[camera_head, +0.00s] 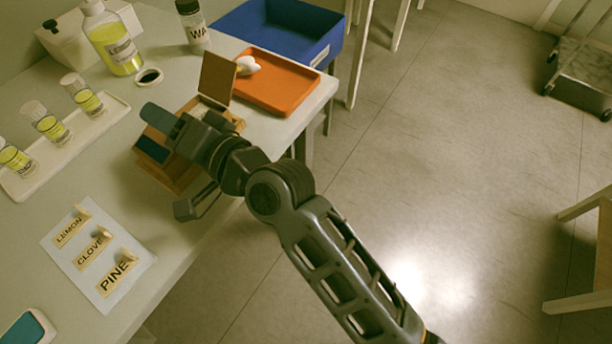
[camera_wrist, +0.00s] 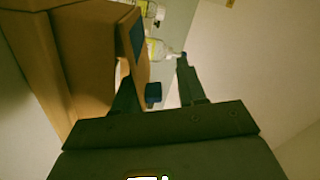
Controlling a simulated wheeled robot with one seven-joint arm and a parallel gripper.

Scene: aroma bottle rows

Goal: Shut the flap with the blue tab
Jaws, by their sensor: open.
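The wooden box (camera_head: 172,172) stands near the table's right edge in the head view, with a brown flap (camera_head: 217,77) upright at its far end. A blue-teal piece (camera_head: 158,117) rises beside my gripper (camera_head: 200,137), and a dark blue panel (camera_head: 152,150) shows below it. I cannot tell which of these is the blue tab or how its flap sits. In the wrist view, the box (camera_wrist: 75,60) fills the left, with a blue patch (camera_wrist: 138,38) on its edge. My gripper (camera_wrist: 156,72) is open, its left finger close to the wood; contact is unclear. A small blue piece (camera_wrist: 153,93) shows between the fingers.
An orange tray (camera_head: 279,82) with a white item and a blue bin (camera_head: 285,35) lie beyond the box. A label card (camera_head: 98,254) lies in front. Floor to the right is clear near the table.

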